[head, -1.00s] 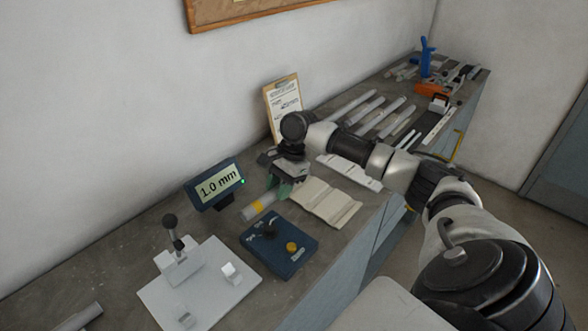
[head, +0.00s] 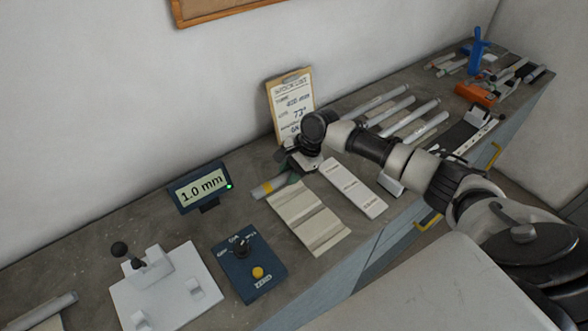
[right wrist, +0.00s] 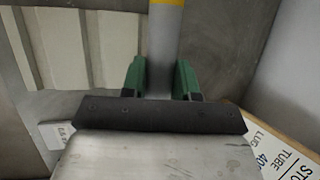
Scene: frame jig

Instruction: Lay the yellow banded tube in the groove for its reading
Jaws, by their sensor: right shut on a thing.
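The yellow banded tube (head: 268,188) is grey with a yellow band near one end. My right gripper (head: 291,179) is shut on it at the other end, behind the grooved block's far edge. In the right wrist view the tube (right wrist: 164,45) runs between the green fingertips (right wrist: 160,80). The beige grooved block (head: 325,237) is beside the tube, and its grooves also show in the right wrist view (right wrist: 97,50). The tube is outside the grooves. A white label strip (head: 353,187) lies right of the block, its print too small to read. The display (head: 200,188) reads 1.0 mm. My left gripper is out of view.
A blue control box (head: 247,278) with a knob and yellow button and a white fixture (head: 168,289) stand front left. A clipboard (head: 290,98) leans on the wall behind my gripper. Several grey tubes (head: 418,119) lie to the right.

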